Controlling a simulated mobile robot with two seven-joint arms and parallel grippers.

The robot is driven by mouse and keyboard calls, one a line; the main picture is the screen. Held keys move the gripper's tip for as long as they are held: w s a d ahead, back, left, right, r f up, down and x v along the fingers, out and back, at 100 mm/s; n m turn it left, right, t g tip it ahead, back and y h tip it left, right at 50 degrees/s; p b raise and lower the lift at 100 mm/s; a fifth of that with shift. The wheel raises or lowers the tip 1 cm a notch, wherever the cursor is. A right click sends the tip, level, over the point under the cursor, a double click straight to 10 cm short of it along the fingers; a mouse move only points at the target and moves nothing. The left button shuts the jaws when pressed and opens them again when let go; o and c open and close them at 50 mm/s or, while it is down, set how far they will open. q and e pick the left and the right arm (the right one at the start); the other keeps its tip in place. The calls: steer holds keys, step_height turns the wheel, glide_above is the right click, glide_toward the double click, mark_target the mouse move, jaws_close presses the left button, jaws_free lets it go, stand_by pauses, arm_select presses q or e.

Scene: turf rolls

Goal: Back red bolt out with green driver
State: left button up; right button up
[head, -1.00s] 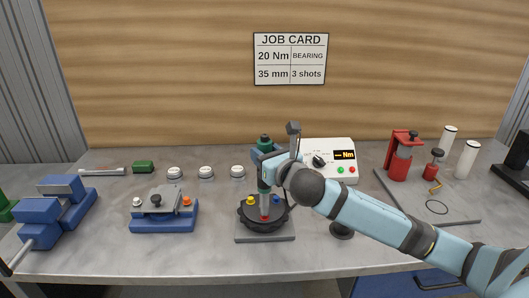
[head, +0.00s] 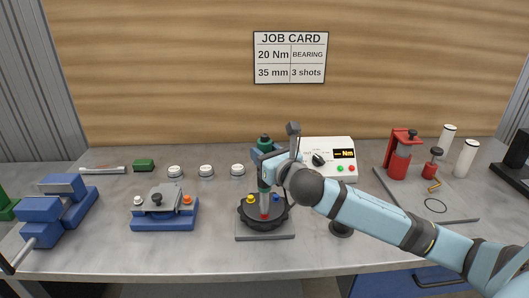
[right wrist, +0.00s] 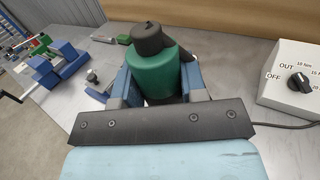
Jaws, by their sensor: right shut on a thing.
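The green driver (head: 264,142) stands upright in my right gripper (head: 265,158), which is shut on it. In the right wrist view the driver's green body with a black cap (right wrist: 153,72) sits between the fingers. Its grey shaft points down to the red bolt (head: 264,216) on the black round part (head: 247,223). The driver tip is at or just above the bolt; I cannot tell if they touch. A yellow bolt (head: 250,199) and a blue bolt (head: 278,201) also show on the round part. My left gripper is not in view.
The round part stands on a grey plate (head: 262,237). Behind right is a control box (head: 328,152) with a dial (right wrist: 298,82). A blue fixture (head: 165,216) stands left, with several white-topped pucks behind. A red press (head: 399,160) is at right. The front bench strip is clear.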

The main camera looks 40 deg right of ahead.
mark_target(265, 140)
steer(key=shift+p, duration=0.8)
stand_by(6.4)
steer(key=shift+r+p, duration=0.85)
steer(key=shift+p, duration=0.15)
step_height(265, 140, up, 4)
steer(key=p, duration=0.4)
steer(key=shift+r+p, duration=0.8)
steer(key=shift+p, duration=0.1)
